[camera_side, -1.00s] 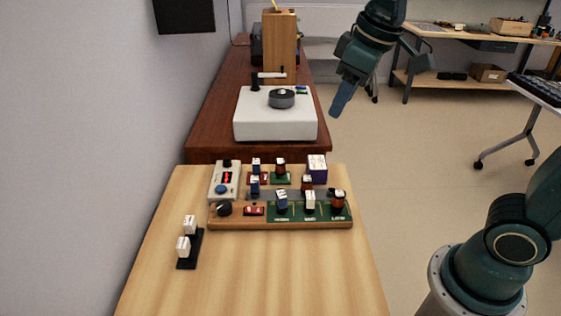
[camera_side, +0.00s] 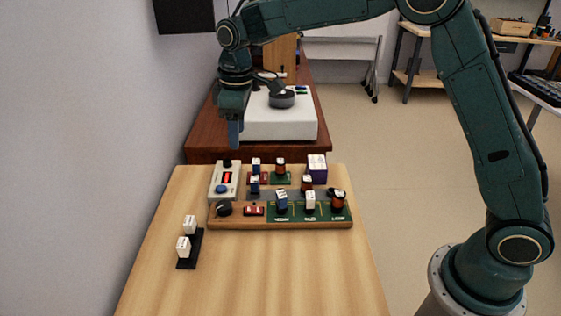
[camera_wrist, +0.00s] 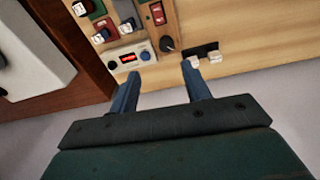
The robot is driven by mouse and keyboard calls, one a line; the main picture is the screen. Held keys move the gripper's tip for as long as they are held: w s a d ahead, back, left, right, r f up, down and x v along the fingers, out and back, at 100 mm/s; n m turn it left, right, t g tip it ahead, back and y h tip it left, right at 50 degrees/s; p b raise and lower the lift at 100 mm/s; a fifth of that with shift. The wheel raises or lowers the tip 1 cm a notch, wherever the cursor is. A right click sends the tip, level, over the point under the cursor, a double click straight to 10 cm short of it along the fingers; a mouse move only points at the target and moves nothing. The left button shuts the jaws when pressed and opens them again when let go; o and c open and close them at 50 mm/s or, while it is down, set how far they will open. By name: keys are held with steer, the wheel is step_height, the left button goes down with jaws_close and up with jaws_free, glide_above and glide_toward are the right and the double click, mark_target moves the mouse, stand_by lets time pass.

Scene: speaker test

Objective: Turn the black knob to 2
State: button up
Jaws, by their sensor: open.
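The black knob (camera_side: 223,208) sits at the front left corner of the wooden board (camera_side: 290,225). It also shows in the wrist view (camera_wrist: 167,44), on the board beyond my fingertips; its number setting is too small to read. My gripper (camera_side: 234,134) hangs pointing down above and behind the grey meter box, well above the board and apart from the knob. In the wrist view my gripper (camera_wrist: 162,74) has its two blue fingers spread with nothing between them.
The grey meter box (camera_side: 217,182) with a red display stands behind the knob. A red switch (camera_side: 253,211) lies to its right, and several small parts stand on the board. A black rack (camera_side: 189,261) with white blocks is front left. A white machine (camera_side: 285,128) stands behind.

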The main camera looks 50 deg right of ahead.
steer(key=n+g, duration=0.1)
steer(key=n, duration=0.1)
glide_above(223, 205)
step_height(223, 205, down, 8)
steer(key=shift+w+f, duration=0.1)
steer(key=shift+f, duration=0.15)
steer(key=shift+f, duration=0.1)
step_height(223, 205, down, 14)
steer(key=shift+r, duration=0.25)
steer(key=c, duration=0.7)
